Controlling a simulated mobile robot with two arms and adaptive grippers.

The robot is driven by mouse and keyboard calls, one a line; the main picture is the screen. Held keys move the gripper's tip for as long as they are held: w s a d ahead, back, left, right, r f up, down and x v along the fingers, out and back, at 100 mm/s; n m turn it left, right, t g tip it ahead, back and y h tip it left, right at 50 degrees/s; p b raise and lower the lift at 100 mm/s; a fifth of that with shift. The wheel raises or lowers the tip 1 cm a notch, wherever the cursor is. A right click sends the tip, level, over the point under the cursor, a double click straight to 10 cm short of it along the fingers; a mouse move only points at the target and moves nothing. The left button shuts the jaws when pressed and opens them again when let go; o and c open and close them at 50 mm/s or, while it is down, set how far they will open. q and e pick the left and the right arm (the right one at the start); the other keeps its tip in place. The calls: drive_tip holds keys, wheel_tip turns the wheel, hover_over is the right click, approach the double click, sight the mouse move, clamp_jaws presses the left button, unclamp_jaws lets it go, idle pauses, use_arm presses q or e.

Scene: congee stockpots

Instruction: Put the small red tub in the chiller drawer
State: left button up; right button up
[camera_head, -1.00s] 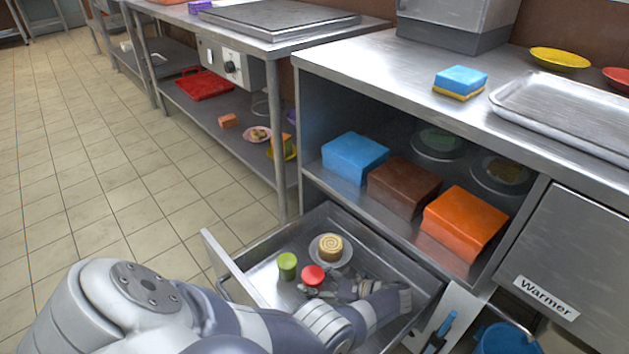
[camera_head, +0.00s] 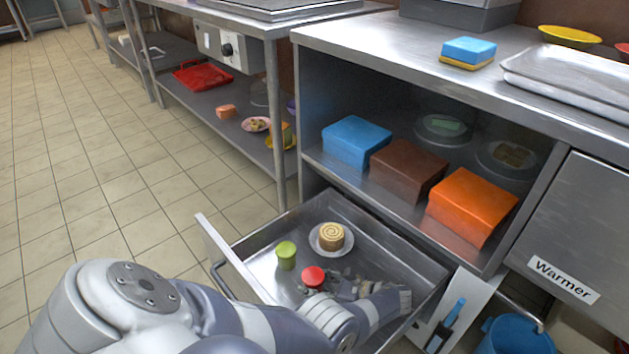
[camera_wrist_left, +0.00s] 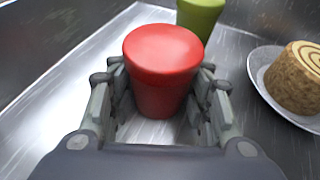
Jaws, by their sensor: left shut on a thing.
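The small red tub (camera_head: 313,276) is inside the open metal drawer (camera_head: 262,262), near a green tub (camera_head: 286,254). My left gripper (camera_head: 325,290) reaches into the drawer and is shut on the red tub. In the left wrist view the red tub (camera_wrist_left: 163,70) stands upright between the two fingers (camera_wrist_left: 160,108), with the green tub (camera_wrist_left: 201,15) just behind it. Whether the red tub's base touches the drawer floor is hard to tell. My right gripper is not in view.
A rolled cake on a white plate (camera_head: 331,239) sits in the drawer beside the tubs. Blue (camera_head: 356,142), brown (camera_head: 408,168) and orange (camera_head: 471,206) boxes stand on the shelf above. A door labelled Warmer (camera_head: 585,225) is at right. The floor at left is clear.

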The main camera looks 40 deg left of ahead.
use_arm(q)
drive_tip(key=shift+f, duration=0.15)
drive_tip(key=o, duration=1.2)
drive_tip(key=shift+r, duration=0.3)
drive_tip(key=v, duration=0.7)
drive_tip(key=shift+d, duration=0.2)
